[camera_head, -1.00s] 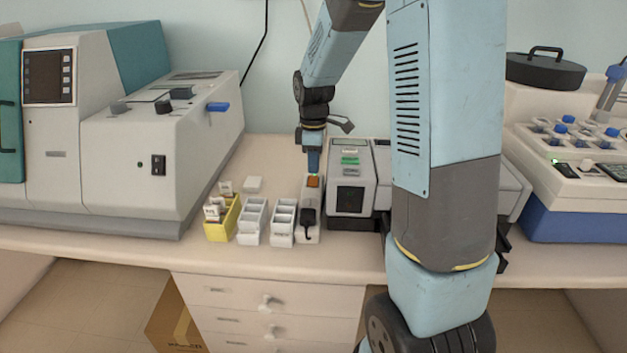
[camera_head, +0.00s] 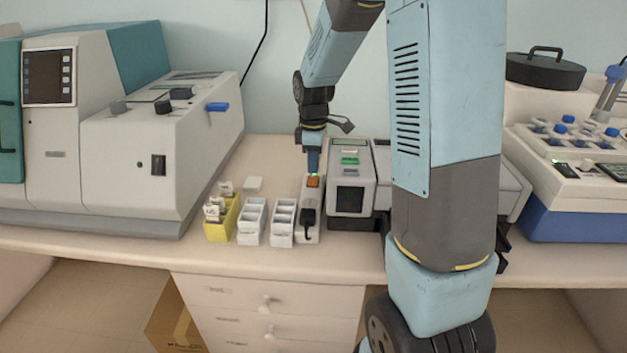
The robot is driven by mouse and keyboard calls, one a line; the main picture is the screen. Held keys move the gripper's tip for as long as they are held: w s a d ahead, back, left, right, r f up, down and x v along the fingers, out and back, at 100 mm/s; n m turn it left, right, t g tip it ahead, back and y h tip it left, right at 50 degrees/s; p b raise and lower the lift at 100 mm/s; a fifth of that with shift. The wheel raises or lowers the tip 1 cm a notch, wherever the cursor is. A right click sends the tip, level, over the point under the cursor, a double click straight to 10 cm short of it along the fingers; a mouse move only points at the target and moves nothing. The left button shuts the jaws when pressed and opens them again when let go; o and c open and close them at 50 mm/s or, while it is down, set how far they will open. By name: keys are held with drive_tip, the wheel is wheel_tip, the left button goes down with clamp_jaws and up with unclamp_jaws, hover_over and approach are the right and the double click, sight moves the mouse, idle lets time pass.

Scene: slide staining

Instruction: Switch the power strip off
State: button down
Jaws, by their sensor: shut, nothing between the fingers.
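The power strip (camera_head: 303,225) is a narrow white bar on the bench, running front to back. A black plug (camera_head: 307,217) with a short cord sits in its near part. An orange switch (camera_head: 313,182) shows towards its far end, with a small green glow just behind it. My gripper (camera_head: 313,170) points straight down over the far end of the strip. Its fingers are shut and empty, at or just behind the switch. I cannot tell whether the fingertips touch the switch, and they hide part of the strip's far end.
White slide racks (camera_head: 283,222) and a yellow rack (camera_head: 221,220) stand left of the strip. A grey device with a dark screen (camera_head: 350,200) stands close on the right. A large machine (camera_head: 160,130) fills the left.

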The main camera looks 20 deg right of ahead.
sight(313, 177)
drive_tip(key=shift+f, duration=0.85)
idle(0.7)
drive_tip(key=shift+r, duration=3.55)
drive_tip(key=s+r+m+t, duration=0.1)
drive_tip(key=s+r+m, duration=0.1)
drive_tip(key=s+r, duration=0.1)
drive_tip(key=s+r+m+t, duration=0.1)
drive_tip(key=s+r+m, duration=0.1)
drive_tip(key=s+r, duration=0.2)
drive_tip(key=s+r+m, duration=0.2)
drive_tip(key=s+r, duration=0.1)
drive_tip(key=s, duration=0.2)
drive_tip(key=shift+s+r+m+t, duration=0.15)
drive_tip(key=shift+s+m+t, duration=0.15)
drive_tip(key=shift+t, duration=0.1)
drive_tip(key=s+r+m+t, duration=0.2)
drive_tip(key=s+m, duration=0.5)
drive_tip(key=s, duration=0.6)
drive_tip(key=shift+s+r+t, duration=0.2)
drive_tip(key=shift+r+t, duration=0.2)
